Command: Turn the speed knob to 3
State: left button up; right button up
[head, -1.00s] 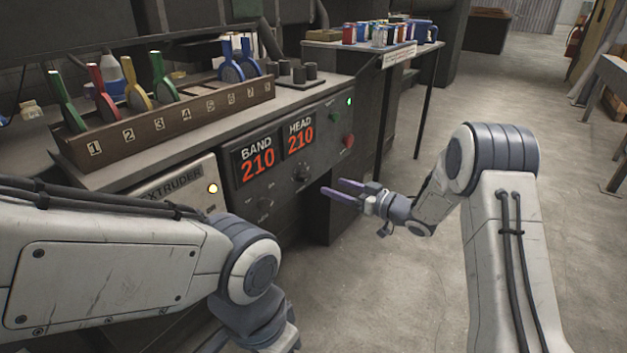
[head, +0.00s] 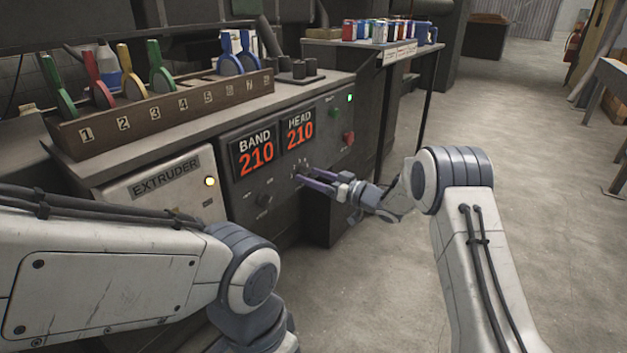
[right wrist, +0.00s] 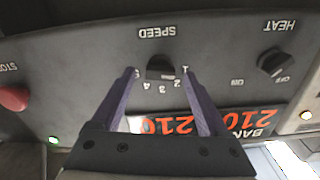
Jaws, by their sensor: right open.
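The black speed knob (right wrist: 160,68) sits on the dark extruder panel under the upside-down word SPEED in the right wrist view. Numbers from 1 to 5 arc around it. My right gripper (right wrist: 159,73) is open, with one purple finger on each side of the knob in this view. Whether the fingers touch it I cannot tell. In the head view my right gripper (head: 303,176) is at the panel below the HEAD display, its fingers partly covering the knob. My left gripper is out of view; only its arm shows.
A red stop button (head: 348,138) is on the panel's right. BAND and HEAD displays (head: 275,145) read 210. A numbered rack (head: 165,117) stands above.

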grip_shut()
jog(key=shift+r+p, duration=0.1)
jog(key=shift+p, duration=0.45)
jog(key=m+p, duration=0.7)
jog(key=p, duration=0.2)
jog(key=shift+p, duration=0.35)
jog(key=m+p, duration=0.2)
jog(key=m, duration=0.2)
jog(key=shift+d+m+p, duration=0.1)
jog(key=shift+m+p, duration=0.25)
jog(key=shift+m, duration=0.05)
jog(key=shift+f+m+p, duration=0.15)
jog(key=shift+m+p, duration=0.2)
jog(key=shift+m, duration=0.6)
jog(key=shift+f+m+p, duration=0.15)
jog(key=shift+m+p, duration=0.15)
jog(key=shift+m, duration=0.65)
grip_release()
